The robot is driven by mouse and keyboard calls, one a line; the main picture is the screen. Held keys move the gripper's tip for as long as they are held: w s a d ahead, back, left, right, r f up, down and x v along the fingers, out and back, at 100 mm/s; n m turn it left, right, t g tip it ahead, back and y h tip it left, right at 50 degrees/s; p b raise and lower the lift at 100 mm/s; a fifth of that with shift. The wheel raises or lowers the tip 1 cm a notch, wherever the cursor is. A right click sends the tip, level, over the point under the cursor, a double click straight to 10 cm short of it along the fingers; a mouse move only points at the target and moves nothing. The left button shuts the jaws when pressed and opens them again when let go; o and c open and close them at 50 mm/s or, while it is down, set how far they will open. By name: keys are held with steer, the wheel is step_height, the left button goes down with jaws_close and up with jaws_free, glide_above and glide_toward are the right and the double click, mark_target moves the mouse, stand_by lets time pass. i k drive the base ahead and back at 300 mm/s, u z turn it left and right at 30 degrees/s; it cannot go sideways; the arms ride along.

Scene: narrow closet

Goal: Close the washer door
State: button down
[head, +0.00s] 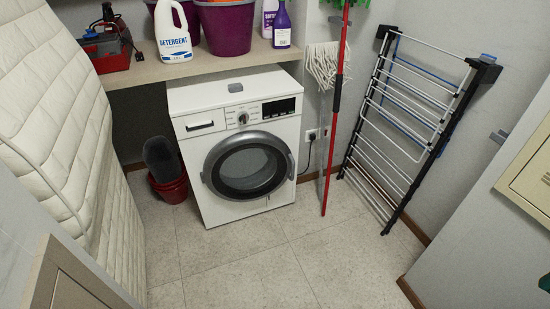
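The white washer (195,154) stands on the floor under a shelf, facing me. Its round door (212,158) has a grey rim and dark glass and covers the front opening. A grey grip-like part (291,165) stands out at the door's right edge. The door looks at or very near the front panel; I cannot tell whether it is flush or slightly ajar. My gripper is not in view.
The tiled floor (240,272) before the washer is clear. Red buckets (171,190) stand left of it. A red-handled mop (334,125) and a folded drying rack (390,165) lean at right. A quilted mattress (60,130) fills the left. Detergent (173,43) sits on the shelf.

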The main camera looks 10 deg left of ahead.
mark_target(214, 160)
steer(key=u, duration=0.1)
steer(key=i, duration=1.6)
